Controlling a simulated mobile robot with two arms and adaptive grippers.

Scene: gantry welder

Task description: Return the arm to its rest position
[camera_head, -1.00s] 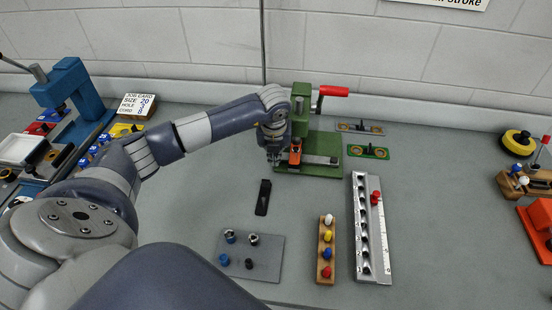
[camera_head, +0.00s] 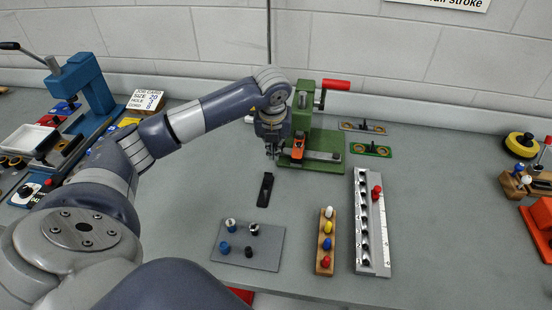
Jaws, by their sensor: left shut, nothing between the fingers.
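My left arm comes in from the left and reaches over the bench. Its gripper (camera_head: 273,154) points down just left of the green press (camera_head: 325,140) with the red handle. The gripper is shut with nothing in it and looks raised above the bench top. An orange part (camera_head: 298,146) sits at the press, just right of the gripper. A black flat piece (camera_head: 265,189) lies on the bench below the gripper, apart from it. My right gripper is not in view.
A grey plate with pegs (camera_head: 270,257), a wooden block with coloured knobs (camera_head: 321,262) and a metal rail (camera_head: 362,240) lie in front. A blue press (camera_head: 92,88) and job card (camera_head: 146,100) are at left. Orange and yellow items are at right.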

